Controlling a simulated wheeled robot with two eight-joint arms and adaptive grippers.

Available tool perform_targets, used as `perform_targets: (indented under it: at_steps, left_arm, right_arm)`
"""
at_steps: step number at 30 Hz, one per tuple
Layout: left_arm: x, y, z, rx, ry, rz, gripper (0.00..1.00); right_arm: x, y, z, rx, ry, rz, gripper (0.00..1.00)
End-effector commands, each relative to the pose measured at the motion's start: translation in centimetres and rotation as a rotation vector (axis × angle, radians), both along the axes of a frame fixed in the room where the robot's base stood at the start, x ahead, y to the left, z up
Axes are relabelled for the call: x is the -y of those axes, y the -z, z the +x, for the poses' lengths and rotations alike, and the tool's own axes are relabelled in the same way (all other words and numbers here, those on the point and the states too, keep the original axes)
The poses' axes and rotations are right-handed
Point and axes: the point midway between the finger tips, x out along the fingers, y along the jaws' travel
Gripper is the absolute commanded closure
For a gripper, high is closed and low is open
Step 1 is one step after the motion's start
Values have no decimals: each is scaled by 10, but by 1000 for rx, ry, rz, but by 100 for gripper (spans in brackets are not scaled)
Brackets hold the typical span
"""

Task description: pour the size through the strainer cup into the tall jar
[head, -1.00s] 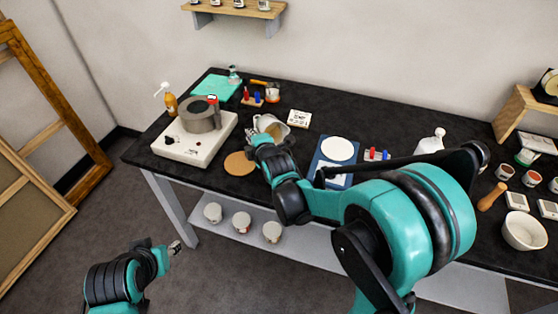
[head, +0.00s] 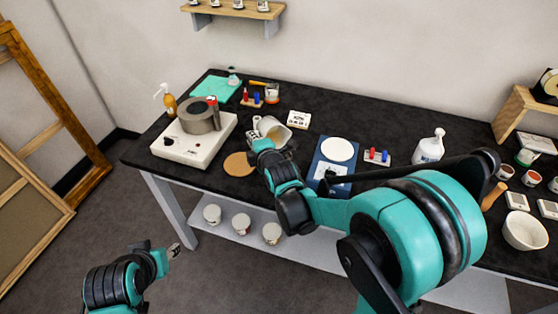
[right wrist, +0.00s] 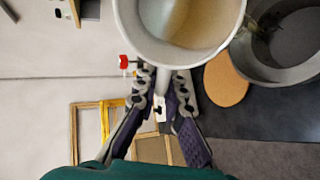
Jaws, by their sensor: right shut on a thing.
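My right gripper (head: 262,148) is shut on the handle of a pale cup (head: 272,128) above the bench. In the right wrist view, the cup (right wrist: 180,50) fills the top middle and holds tan-brown size. The fingers (right wrist: 163,100) close around its handle just below it. The cup looks tilted in the head view. I cannot make out the strainer cup or the tall jar for certain; the held cup and my arm hide part of the bench. My left gripper (head: 175,250) is low at the front left, away from the bench, its jaws too small to judge.
A grey pot (head: 200,117) stands on a white hotplate (head: 185,148) left of the held cup. A cork mat (head: 239,164) lies beside it. A small glass jar (head: 272,94) stands behind. A blue scale (head: 322,150) and a white bottle (head: 430,147) are to the right.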

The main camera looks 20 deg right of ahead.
Motion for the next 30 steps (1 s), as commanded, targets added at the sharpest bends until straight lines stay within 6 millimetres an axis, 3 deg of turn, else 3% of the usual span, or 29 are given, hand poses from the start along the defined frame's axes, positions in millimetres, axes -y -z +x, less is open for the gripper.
perform_targets:
  at_steps: [30]
  left_arm:
    - [0, 14, 0, 0, 0, 0, 60]
  right_arm:
    - [-4, -3, 16, 80, -4, -6, 100]
